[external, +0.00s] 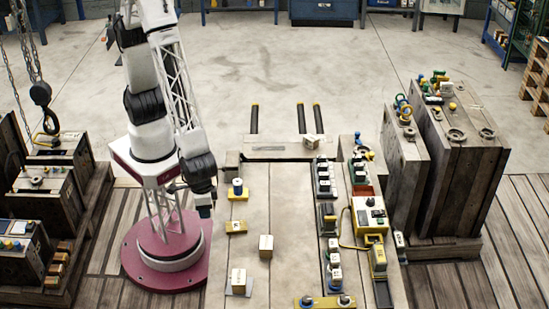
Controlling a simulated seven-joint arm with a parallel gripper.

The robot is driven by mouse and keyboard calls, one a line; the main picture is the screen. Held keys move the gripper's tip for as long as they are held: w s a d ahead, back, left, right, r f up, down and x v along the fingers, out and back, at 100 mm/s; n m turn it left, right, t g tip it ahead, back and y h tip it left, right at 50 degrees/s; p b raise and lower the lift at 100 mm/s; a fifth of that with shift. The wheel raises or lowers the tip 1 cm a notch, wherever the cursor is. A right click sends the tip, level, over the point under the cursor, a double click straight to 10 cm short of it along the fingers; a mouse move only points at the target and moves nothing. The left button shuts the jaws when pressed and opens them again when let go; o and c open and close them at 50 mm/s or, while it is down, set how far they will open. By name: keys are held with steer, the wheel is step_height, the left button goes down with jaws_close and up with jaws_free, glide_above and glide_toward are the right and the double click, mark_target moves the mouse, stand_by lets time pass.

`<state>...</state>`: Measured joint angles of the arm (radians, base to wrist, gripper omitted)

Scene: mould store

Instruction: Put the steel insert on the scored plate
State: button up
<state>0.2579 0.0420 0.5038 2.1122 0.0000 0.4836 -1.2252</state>
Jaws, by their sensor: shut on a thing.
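My gripper (204,208) hangs at the left edge of the pale worktop, beside the column of my arm. It is shut on a small grey piece that looks like the steel insert; the jaws hide most of it. I cannot tell for certain which piece is the scored plate. A thin pale plate (231,291) lies under a tan block (238,277) at the front left of the worktop.
A tan block (266,246) stands mid-worktop, and another (311,141) at the back. Racks of small parts (325,178) and a yellow device (370,216) line the right side. The worktop's middle (285,195) is clear.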

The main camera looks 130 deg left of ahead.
steer(key=s+a+r+n, duration=0.2)
steer(key=s+a, duration=0.5)
steer(key=a, duration=0.1)
steer(key=shift+s+n, duration=0.2)
steer(key=shift+n, duration=0.1)
steer(key=shift+w, duration=0.15)
stand_by(0.4)
glide_above(236, 225)
steer(key=shift+w+f, duration=0.15)
steer(key=shift+f, duration=0.65)
steer(key=shift+f, duration=1.75)
steer(key=shift+f, duration=0.1)
steer(key=o, duration=1.1)
steer(key=shift+c, duration=0.2)
